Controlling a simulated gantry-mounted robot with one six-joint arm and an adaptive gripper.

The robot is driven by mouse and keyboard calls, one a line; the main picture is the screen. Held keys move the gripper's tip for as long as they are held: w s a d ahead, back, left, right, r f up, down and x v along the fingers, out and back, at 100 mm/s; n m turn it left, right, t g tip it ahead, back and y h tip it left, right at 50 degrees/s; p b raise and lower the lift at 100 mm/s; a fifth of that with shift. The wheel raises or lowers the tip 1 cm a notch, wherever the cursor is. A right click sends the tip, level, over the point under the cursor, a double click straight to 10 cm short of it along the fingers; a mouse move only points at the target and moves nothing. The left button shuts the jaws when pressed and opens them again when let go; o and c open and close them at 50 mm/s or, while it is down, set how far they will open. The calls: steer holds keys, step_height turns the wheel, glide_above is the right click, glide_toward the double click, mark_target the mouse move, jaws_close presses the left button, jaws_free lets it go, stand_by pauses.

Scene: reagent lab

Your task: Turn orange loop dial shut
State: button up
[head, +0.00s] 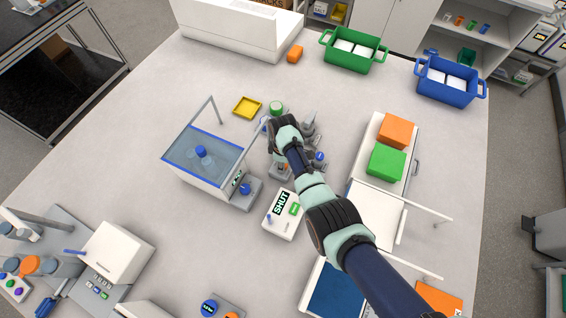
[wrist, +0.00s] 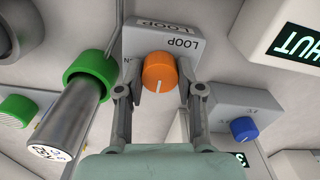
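The orange loop dial (wrist: 159,73) sits on the front of a grey box labelled LOOP (wrist: 170,40) in the wrist view. A white pointer line on the dial runs roughly up and down. My gripper (wrist: 160,92) is open, with one finger on each side of the dial. Whether the fingertips touch the dial, I cannot tell. In the head view my arm and wrist largely cover this spot.
A green-collared metal cylinder (wrist: 76,102) stands close to the left finger. A grey box with a blue knob (wrist: 244,128) is close on the right. A white box with a SHUT display (head: 281,203) and a clear water tank (head: 202,158) stand nearby.

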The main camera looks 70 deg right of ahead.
steer(key=o, duration=0.5)
step_height(320, 180, up, 12)
steer(key=shift+r, duration=0.1)
stand_by(0.6)
steer(key=w+a+r+t+h+p, duration=0.1)
steer(key=w+a+r+t+p, duration=0.1)
steer(key=w+a+r, duration=0.45)
steer(key=w+a+r+t+h+p, duration=0.1)
steer(key=w+a+r+t+p, duration=0.2)
steer(key=a, duration=0.6)
steer(key=w+a+r+t+h+p, duration=0.1)
steer(key=w+a+r+t+p, duration=0.1)
steer(key=w+a+r, duration=0.35)
steer(key=s+a+r+t+y+p, duration=0.1)
steer(key=s+a+r+t, duration=0.1)
steer(key=a+r, duration=0.3)
steer(key=s+a+r+m+t+y+p, duration=0.1)
steer(key=s+a+r+t, duration=0.1)
steer(key=a+r, duration=0.4)
steer(key=s+a+r+t+y+p, duration=0.1)
steer(key=s+a+r, duration=0.2)
steer(key=a, duration=0.6)
step_height(320, 180, up, 3)
steer(key=shift+f+m+t, duration=0.15)
steer(key=shift+m+t, duration=0.25)
